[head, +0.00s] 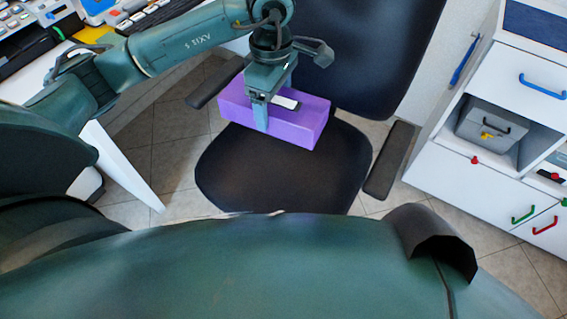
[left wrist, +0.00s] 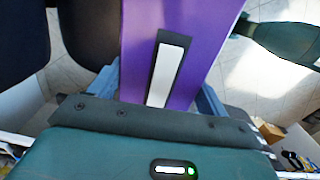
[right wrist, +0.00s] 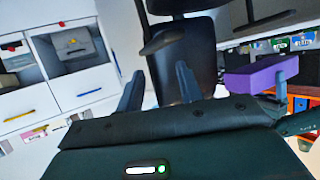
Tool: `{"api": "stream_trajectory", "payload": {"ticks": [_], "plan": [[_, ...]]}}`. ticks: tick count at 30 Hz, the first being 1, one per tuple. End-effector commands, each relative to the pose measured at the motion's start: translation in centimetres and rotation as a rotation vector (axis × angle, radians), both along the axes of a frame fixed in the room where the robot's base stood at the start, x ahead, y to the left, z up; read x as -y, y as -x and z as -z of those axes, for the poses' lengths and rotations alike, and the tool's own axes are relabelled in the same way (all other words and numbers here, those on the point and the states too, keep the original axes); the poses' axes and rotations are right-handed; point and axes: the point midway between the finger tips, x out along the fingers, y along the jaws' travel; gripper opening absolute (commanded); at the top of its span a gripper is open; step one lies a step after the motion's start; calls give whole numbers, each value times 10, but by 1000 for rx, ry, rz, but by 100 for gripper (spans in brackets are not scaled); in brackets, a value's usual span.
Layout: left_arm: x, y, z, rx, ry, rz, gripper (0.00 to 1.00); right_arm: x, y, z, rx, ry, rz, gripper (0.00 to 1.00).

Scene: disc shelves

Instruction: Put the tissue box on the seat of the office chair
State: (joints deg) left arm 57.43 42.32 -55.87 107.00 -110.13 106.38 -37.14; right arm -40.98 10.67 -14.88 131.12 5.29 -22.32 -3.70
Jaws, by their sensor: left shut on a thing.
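The purple tissue box (head: 295,122) has a dark slot with white tissue on top. It also fills the middle of the left wrist view (left wrist: 205,45). My left gripper (head: 266,110) is shut on it, fingers on its two sides. In the head view the box overlaps the rear part of the office chair's black seat (head: 285,175). In the right wrist view the box (right wrist: 255,78) shows to the right of the chair (right wrist: 190,50), held up by the left gripper. The gap to the seat is unclear. My right gripper (right wrist: 158,88) is open and empty.
The chair has a black backrest (head: 365,45) and armrests, the right one (head: 390,160) clear of the box. A white desk with a keyboard (head: 140,18) stands at left. A white cabinet (head: 475,190) with a grey box (head: 490,128) stands at right. The front seat is bare.

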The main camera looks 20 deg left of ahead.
Motion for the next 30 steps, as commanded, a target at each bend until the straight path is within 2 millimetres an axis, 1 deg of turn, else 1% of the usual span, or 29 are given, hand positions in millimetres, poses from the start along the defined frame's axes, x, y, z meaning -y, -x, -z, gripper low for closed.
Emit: {"api": "stream_trajectory", "payload": {"ticks": [1, 9, 15, 18, 21, 24, 26, 30], "plan": [[-1, -2, 18, -4, 1, -106, 51, 0, 0, 8, 8, 6, -3, 36], [-10, -14, 84, -3, -1, -724, 51, 0, 1, 19, 49, 33, -17, 36], [-18, -20, 129, -3, 0, -1136, 51, 1, 2, 25, 78, 54, -26, 36], [-21, -21, 144, -3, -1, -1288, 51, 1, 2, 26, 89, 60, -28, 36], [-23, -22, 153, -1, 1, -1390, 51, 1, 2, 27, 96, 64, -31, 36], [-24, -23, 160, -1, 1, -1446, 51, 1, 2, 28, 99, 67, -32, 36], [-24, -23, 165, -2, 0, -1461, 51, 0, 2, 29, 101, 70, -34, 36], [-24, -22, 187, -3, -1, -1466, 51, -1, 1, 34, 101, 80, -42, 36]]}}
